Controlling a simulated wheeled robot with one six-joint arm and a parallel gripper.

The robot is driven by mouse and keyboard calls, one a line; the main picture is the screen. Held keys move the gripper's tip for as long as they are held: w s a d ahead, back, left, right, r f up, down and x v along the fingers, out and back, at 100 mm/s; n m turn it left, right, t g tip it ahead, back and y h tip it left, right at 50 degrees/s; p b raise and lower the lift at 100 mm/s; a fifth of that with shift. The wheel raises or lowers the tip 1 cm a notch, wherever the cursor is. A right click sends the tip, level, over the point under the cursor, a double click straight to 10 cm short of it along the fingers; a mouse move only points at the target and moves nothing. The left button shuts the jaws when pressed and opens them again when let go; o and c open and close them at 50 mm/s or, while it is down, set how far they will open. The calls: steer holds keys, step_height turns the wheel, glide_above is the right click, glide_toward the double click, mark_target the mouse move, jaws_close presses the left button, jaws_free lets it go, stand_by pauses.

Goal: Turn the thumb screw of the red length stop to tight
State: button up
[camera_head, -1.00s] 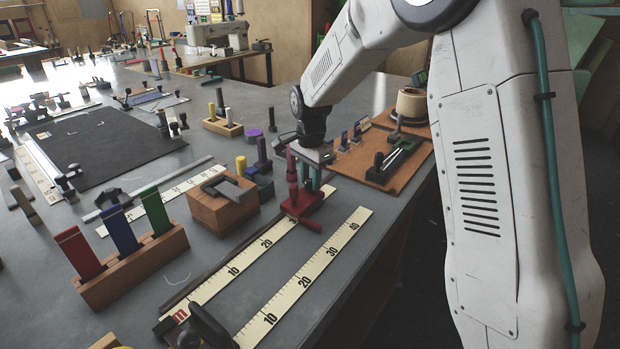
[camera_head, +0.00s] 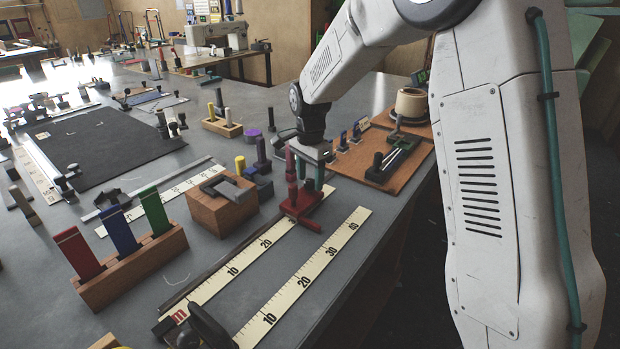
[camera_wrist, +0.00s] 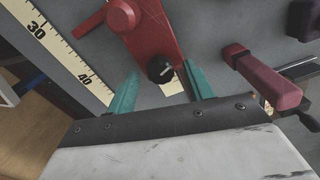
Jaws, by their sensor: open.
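The red length stop (camera_head: 303,211) sits on the far part of a numbered yellow rule (camera_head: 231,268) near the bench's right edge. In the wrist view the red stop (camera_wrist: 148,32) shows a round red knob and, on its lower end, a black thumb screw (camera_wrist: 160,69) with a small pale mark. My gripper (camera_head: 318,180) is just behind the stop in the head view. In the wrist view my gripper (camera_wrist: 160,72) is open, its teal fingers on either side of the thumb screw with gaps between. Whether the fingers are level with the screw is unclear.
A maroon handle (camera_wrist: 268,82) lies close right of the fingers in the wrist view. A wooden block (camera_head: 222,207) stands left of the stop, and a brown board with tools (camera_head: 405,168) lies behind right. A second rule (camera_head: 306,277) lies flat in front.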

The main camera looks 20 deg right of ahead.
mark_target(311, 182)
step_height(311, 182, up, 7)
steer(key=shift+r, duration=0.1)
stand_by(0.6)
steer(key=shift+s+n, duration=0.1)
steer(key=shift+n, duration=0.2)
steer(key=shift+s+f+n, duration=0.3)
steer(key=shift+n, duration=0.2)
steer(key=s+d+r+n, duration=0.1)
steer(key=s+n, duration=0.3)
steer(key=s, duration=0.8)
steer(key=s+r+n+t, duration=0.1)
steer(key=s+r+n, duration=0.2)
steer(key=s, duration=0.9)
steer(key=s+d+r+n, duration=0.1)
steer(key=s+n, duration=0.4)
steer(key=s, duration=0.8)
steer(key=shift+d+r, duration=0.35)
steer(key=shift+r, duration=0.5)
